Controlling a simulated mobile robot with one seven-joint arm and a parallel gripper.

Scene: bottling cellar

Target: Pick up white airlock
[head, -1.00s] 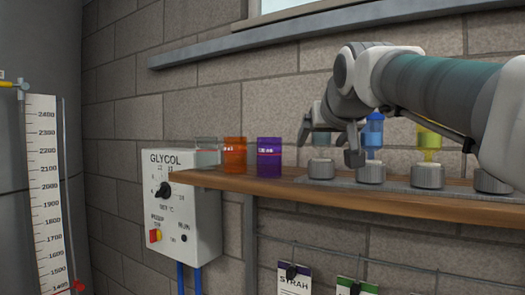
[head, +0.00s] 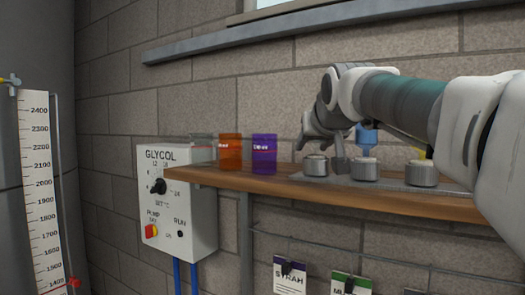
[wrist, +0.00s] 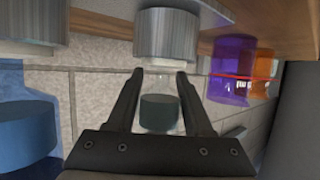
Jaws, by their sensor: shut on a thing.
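The white airlock (wrist: 160,113) looks clear and pale with a dark grey cap in the wrist view. It is between the two fingers of my gripper (wrist: 160,74), which is shut on it. Its narrow end is at a ribbed metal holder (wrist: 166,36); I cannot tell whether it is still seated there. In the head view my gripper (head: 319,152) is at the leftmost holder (head: 316,166) on the wooden shelf (head: 290,190), and the airlock is mostly hidden by the fingers.
A blue airlock (head: 366,138) stands in the neighbouring holder to the right. A yellow one is mostly hidden behind my arm. Purple (head: 264,154) and orange (head: 230,152) cups stand left on the shelf. A glycol control box (head: 178,205) hangs below the shelf's left end.

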